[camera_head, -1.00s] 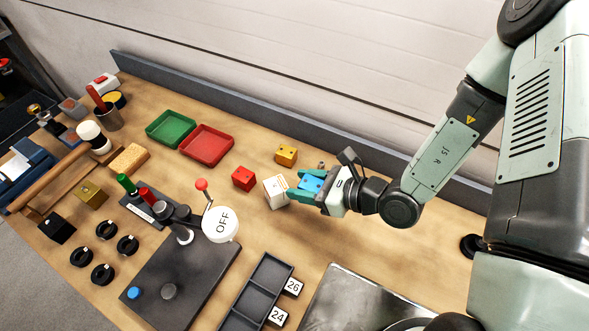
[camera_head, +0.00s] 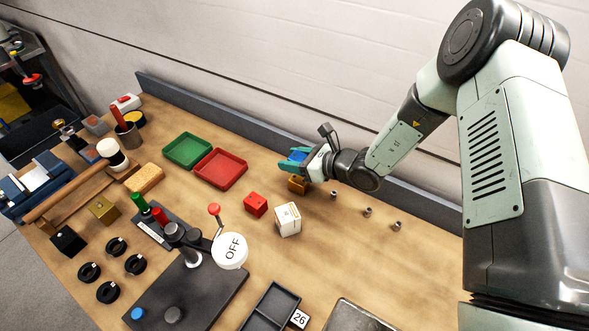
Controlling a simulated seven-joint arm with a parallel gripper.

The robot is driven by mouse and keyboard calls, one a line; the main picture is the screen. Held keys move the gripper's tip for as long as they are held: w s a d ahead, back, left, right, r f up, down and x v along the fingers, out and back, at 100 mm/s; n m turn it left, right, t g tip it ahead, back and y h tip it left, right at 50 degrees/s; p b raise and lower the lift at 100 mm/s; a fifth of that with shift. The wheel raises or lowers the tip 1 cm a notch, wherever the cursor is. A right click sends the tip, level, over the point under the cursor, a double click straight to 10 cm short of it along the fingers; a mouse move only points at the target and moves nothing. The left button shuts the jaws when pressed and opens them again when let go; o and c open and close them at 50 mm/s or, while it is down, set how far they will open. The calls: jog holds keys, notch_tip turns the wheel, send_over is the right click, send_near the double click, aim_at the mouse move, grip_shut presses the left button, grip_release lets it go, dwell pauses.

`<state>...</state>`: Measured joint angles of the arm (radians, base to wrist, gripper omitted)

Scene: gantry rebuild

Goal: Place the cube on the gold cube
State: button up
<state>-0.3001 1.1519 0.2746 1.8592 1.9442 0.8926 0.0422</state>
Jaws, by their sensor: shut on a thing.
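My gripper (camera_head: 291,161) is shut on a blue cube (camera_head: 298,156). It holds the blue cube at or just above an orange-yellow cube (camera_head: 297,187) near the back of the table. The gripper partly hides both cubes, and I cannot tell whether they touch. A dull gold cube (camera_head: 103,208) sits far to the left, between the wooden-handled tool and the black cube, with nothing on it.
A red cube (camera_head: 256,204) and a white box (camera_head: 288,219) stand in front of my gripper. Red (camera_head: 220,169) and green (camera_head: 187,150) trays lie to the left. A lever with an OFF disc (camera_head: 230,251) rises in front. Small metal pieces (camera_head: 367,211) lie to the right.

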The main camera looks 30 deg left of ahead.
aim_at(294, 176)
jog(key=shift+f, duration=1.85)
jog(key=o, duration=1.2)
jog(key=shift+f, duration=0.15)
jog(key=shift+r, duration=0.2)
jog(key=v, duration=1.2)
